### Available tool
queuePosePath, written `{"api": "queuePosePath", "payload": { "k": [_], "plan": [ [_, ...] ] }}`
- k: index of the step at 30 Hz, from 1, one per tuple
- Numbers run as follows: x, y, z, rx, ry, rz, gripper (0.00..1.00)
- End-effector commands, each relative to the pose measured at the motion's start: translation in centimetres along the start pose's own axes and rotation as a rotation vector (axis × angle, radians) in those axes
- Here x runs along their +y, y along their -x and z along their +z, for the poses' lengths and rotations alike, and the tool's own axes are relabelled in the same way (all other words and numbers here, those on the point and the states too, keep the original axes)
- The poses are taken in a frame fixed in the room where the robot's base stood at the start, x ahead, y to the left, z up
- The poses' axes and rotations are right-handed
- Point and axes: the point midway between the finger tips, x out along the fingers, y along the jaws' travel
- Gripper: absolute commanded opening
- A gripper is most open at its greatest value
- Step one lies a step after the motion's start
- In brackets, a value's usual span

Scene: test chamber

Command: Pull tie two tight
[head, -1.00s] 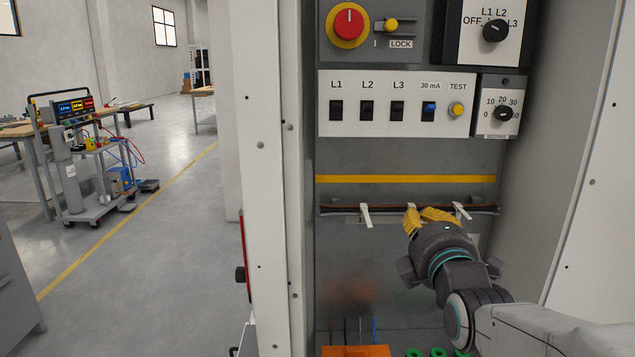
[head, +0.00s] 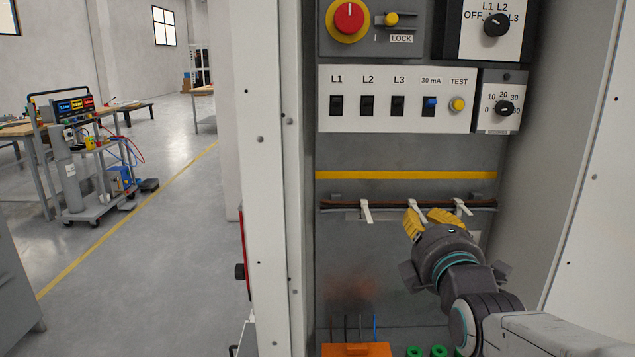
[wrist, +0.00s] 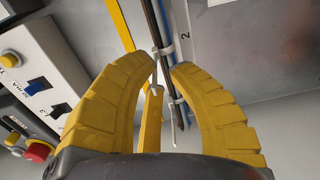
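A bundle of dark cables (head: 395,206) runs across the cabinet's back plate with three white ties on it. The middle tie (head: 417,211) shows between my yellow fingertips; it also shows in the wrist view (wrist: 164,50), next to a printed "2". A narrow white piece, seemingly its tail, extends toward my gripper between the fingers in the wrist view. My gripper (head: 428,216) is open, its fingertips (wrist: 161,68) apart on either side of that piece. I cannot tell whether they touch it. The left tie (head: 366,211) and right tie (head: 461,207) hang free of my gripper.
Above the cables are a yellow stripe (head: 405,175), a switch panel (head: 395,98) and a red button (head: 349,17). An orange block (head: 356,350) with thin wires is below. The cabinet's side walls bound the space.

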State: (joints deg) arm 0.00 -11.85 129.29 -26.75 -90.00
Motion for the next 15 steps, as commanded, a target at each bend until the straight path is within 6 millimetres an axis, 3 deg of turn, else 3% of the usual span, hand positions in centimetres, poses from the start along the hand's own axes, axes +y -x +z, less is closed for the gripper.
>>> {"api": "queuePosePath", "payload": {
  "k": [4,15],
  "plan": [
    [0.25,0.01,0.0,0.0,0.0,0.006,0.28],
    [0.46,0.02,0.0,0.0,0.0,0.011,0.28]
  ]
}}
